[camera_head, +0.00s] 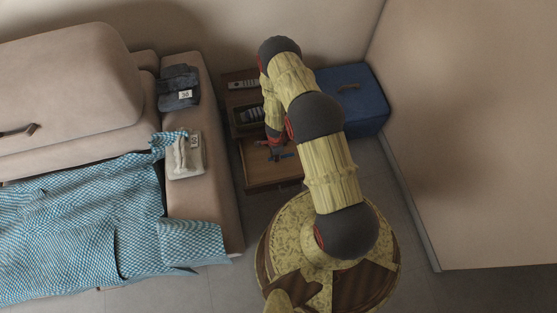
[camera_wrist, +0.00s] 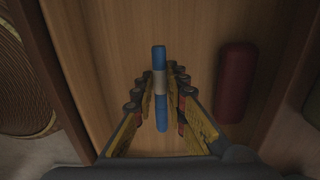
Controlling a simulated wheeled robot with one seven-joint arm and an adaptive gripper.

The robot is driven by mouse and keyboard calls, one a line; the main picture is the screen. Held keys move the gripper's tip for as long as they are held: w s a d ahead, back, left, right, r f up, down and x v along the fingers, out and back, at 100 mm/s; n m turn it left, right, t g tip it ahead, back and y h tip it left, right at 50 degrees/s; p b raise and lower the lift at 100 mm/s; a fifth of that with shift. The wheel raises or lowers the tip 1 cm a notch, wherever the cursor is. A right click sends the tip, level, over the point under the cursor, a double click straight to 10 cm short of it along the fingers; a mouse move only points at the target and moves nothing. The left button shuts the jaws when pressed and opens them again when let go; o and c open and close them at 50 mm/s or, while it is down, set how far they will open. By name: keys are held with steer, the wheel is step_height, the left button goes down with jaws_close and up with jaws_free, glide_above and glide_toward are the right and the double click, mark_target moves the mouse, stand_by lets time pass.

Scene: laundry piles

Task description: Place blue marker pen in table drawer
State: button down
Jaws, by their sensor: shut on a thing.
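The blue marker pen (camera_wrist: 161,115), with a pale band near its middle, lies between my gripper's fingers in the wrist view. My gripper (camera_wrist: 160,87) is shut on it, with the pen's far end sticking out past the fingertips. Beneath is the wooden floor of the open table drawer (camera_wrist: 105,50). In the head view the pulled-out drawer (camera_head: 268,178) is at the low wooden table (camera_head: 236,97), and my gripper (camera_head: 277,152) is over it, partly hidden by my arm. I cannot tell the pen's height above the drawer floor.
A dark red rounded case (camera_wrist: 236,82) lies in the drawer, right of the pen. A woven round thing (camera_wrist: 20,85) is outside the drawer's left wall. A blue box (camera_head: 352,95) stands right of the table, and a beige sofa (camera_head: 205,205) with folded clothes stands left.

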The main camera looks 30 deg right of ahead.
steer(key=shift+d+f, duration=0.65)
steer(key=shift+f, duration=0.15)
steer(key=shift+w+d+f+b, duration=0.1)
steer(key=shift+f+b, duration=0.7)
steer(key=shift+f, duration=0.75)
steer(key=shift+f, duration=0.1)
steer(key=shift+f, duration=0.15)
steer(key=c, duration=1.9)
jaws_free()
steer(key=shift+o, duration=0.5)
steer(key=shift+r, duration=0.25)
